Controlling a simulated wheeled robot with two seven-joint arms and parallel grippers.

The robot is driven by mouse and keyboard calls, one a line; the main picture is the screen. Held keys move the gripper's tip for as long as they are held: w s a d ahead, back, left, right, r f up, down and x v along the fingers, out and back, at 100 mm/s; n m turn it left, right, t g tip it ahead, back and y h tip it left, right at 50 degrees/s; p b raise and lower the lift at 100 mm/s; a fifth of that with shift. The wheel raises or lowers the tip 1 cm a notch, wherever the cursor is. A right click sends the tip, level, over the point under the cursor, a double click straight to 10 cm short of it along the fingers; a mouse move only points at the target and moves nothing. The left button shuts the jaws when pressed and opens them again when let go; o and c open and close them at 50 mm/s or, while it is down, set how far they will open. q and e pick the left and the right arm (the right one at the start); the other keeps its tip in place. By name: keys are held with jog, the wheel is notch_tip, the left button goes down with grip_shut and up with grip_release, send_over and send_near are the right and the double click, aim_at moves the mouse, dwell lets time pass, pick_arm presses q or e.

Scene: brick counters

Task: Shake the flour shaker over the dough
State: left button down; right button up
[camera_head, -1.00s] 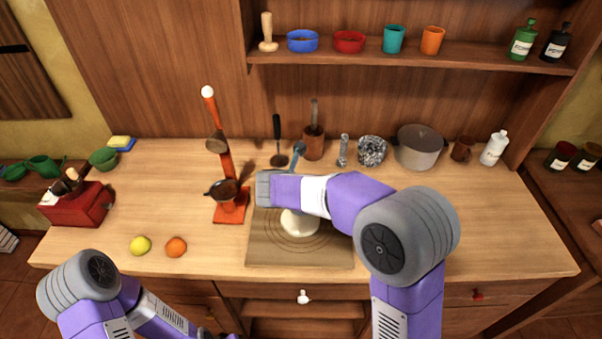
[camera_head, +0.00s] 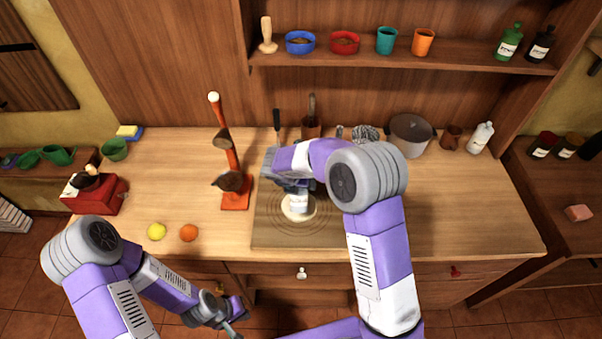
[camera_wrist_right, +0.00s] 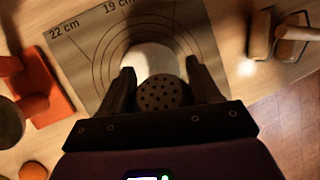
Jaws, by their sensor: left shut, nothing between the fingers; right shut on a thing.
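The pale round dough (camera_head: 287,213) lies on the brown pastry mat (camera_head: 275,239) with printed rings. It also shows in the right wrist view (camera_wrist_right: 150,58). My right gripper (camera_head: 292,186) is over the mat, partly hidden by its own arm. In the right wrist view my right gripper (camera_wrist_right: 162,80) is shut on the flour shaker (camera_wrist_right: 163,94), whose dark round perforated top faces the camera. The dough shows just beyond the shaker. A whitish body, apparently the shaker (camera_head: 298,201), shows below the gripper, over the dough. My left gripper (camera_head: 237,321) is shut and empty, low before the counter.
An orange stand (camera_head: 236,198) with dark cups is left of the mat. A lemon (camera_head: 156,231) and an orange (camera_head: 188,232) lie near the front edge. A grey pot (camera_head: 409,138) and utensils stand behind.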

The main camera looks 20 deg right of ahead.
jog(key=shift+s+f+n+g+y+p, duration=0.25)
jog(key=shift+f+g+p, duration=0.5)
jog(key=shift+p, duration=1)
jog(key=shift+s+f+n+g+y+p, duration=0.1)
jog(key=shift+f+g+y+p, duration=0.25)
jog(key=shift+g+p, duration=1.05)
jog(key=shift+s+a+f+g+p, duration=0.15)
jog(key=shift+f+g+p, duration=0.25)
jog(key=shift+p, duration=0.6)
jog(key=shift+f+g+y+b, duration=0.5)
jog(key=shift+f+g+b, duration=0.15)
jog(key=shift+f+b, duration=0.1)
jog(key=g+b, duration=0.1)
jog(key=b, duration=0.1)
jog(key=f+g+b, duration=0.1)
jog(key=shift+s+a+f+n+y+b, duration=0.1)
jog(key=shift+s+f+n+y+b, duration=0.1)
jog(key=shift+s+n+y+b, duration=0.15)
jog(key=shift+g+b, duration=0.4)
jog(key=shift+b, duration=0.05)
jog(key=shift+r, duration=0.1)
jog(key=shift+r, duration=0.1)
